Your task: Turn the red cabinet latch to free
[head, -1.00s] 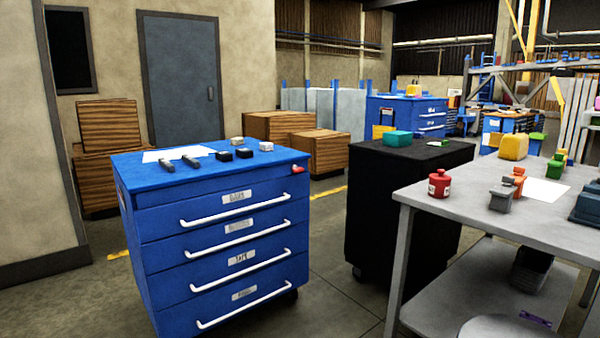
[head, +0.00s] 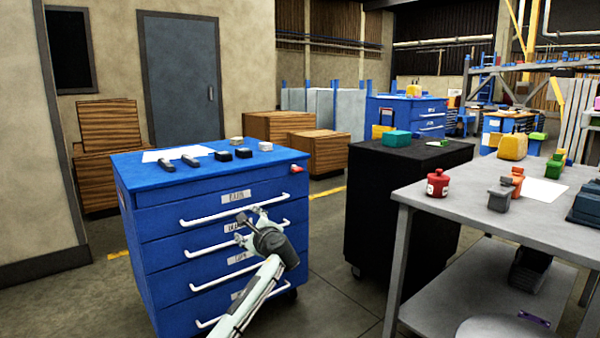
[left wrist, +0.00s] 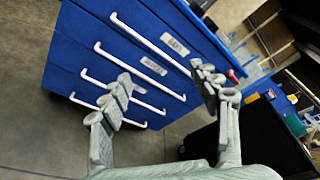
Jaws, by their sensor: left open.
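The blue cabinet (head: 160,265) stands left of centre, with several drawers and white bar handles. Its red latch (head: 297,169) sits at the top right corner of the front face. It also shows in the left wrist view (left wrist: 232,76), small, near the cabinet's upper right corner. My left gripper (head: 251,222) is open and empty in front of the upper drawers, below and left of the latch, apart from it. In the left wrist view its two fingers (left wrist: 166,90) are spread with the drawer fronts behind them. My right gripper is not in view.
A black cabinet (head: 385,215) stands to the right, with a floor gap between. A grey workbench (head: 455,205) with a red canister (head: 438,183) is at the right.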

